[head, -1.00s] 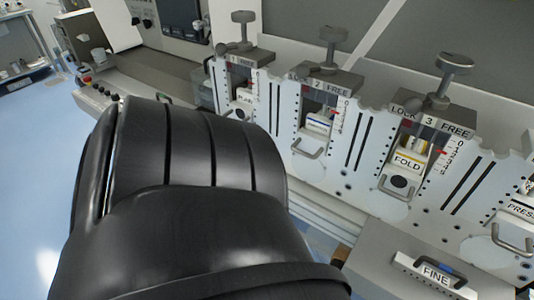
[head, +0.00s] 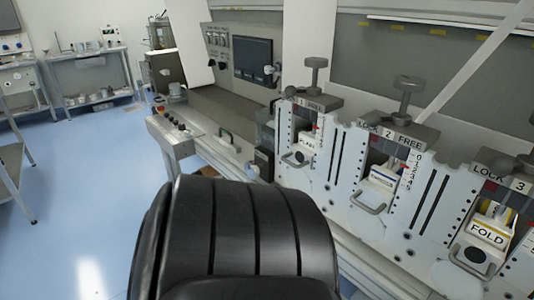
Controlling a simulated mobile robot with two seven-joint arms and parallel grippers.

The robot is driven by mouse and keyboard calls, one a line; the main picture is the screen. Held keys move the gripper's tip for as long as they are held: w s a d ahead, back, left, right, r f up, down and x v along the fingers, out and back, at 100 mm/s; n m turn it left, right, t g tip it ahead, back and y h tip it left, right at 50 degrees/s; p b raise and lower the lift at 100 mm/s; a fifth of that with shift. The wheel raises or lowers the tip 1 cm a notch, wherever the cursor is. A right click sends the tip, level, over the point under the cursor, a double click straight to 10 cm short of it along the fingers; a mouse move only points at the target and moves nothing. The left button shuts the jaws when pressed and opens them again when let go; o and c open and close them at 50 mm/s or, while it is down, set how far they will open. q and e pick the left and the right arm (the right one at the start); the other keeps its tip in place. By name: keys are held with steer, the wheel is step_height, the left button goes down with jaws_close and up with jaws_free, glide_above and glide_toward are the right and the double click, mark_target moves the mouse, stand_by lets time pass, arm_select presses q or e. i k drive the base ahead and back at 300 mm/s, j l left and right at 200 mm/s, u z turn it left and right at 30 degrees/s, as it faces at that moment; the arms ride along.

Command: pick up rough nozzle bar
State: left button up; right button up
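I cannot make out a rough nozzle bar in the head view. Neither of my grippers shows. A large black ribbed part of my own body fills the bottom middle and hides what lies behind it. The web converter's white front plate (head: 335,165) runs along the right. It has three numbered stations with T-shaped knobs on top. Station 1 holds a small labelled block (head: 307,142). Station 2 holds another labelled block (head: 382,177). Station 3 holds a block marked FOLD (head: 486,234), near the right edge.
A control panel with a dark screen (head: 253,60) stands at the back middle. A grey ledge with buttons (head: 175,125) juts out left of the machine. Benches with small items (head: 90,55) stand far left. The blue floor (head: 90,180) at left is clear.

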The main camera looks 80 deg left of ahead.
mark_target(228, 144)
steer(key=u, duration=1.55)
